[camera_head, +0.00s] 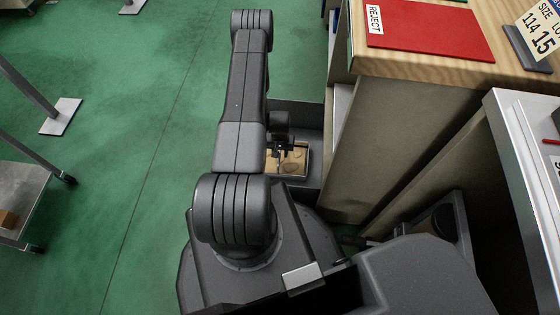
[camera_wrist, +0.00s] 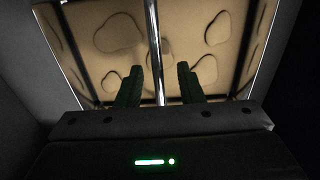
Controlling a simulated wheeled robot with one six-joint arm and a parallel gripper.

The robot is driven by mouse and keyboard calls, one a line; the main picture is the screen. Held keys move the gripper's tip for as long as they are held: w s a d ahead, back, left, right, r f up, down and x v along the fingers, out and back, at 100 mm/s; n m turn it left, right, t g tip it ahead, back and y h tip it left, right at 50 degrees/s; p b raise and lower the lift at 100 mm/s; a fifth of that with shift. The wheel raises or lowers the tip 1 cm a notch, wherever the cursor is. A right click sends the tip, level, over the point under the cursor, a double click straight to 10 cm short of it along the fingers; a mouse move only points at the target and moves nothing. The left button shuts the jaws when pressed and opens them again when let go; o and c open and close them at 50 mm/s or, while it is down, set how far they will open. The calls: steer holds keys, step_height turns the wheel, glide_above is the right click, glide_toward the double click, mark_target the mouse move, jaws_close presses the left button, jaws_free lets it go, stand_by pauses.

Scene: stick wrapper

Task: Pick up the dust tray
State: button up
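The dust tray (camera_head: 292,163) shows in the head view as a shallow box of tan dust with rounded lumps, low beside the wooden bench. In the wrist view the tray (camera_wrist: 205,35) fills the upper middle, with a thin light rim. A shiny metal bar (camera_wrist: 153,30) runs across it. My gripper (camera_wrist: 158,80) is over the tray with its two dark fingers apart. The bar lies between the fingers, with a visible gap on each side. In the head view my gripper (camera_head: 278,150) is partly hidden by my arm.
The tray sits in a dark grey recess (camera_head: 300,112) close to the bench side (camera_head: 400,135). A red REJECT mat (camera_head: 425,28) lies on the bench top. A metal cart (camera_head: 20,195) stands at the far left. The green floor (camera_head: 150,110) between is clear.

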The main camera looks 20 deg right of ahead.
steer(key=shift+f, duration=0.85)
jaws_close()
steer(key=shift+r, duration=0.1)
stand_by(0.6)
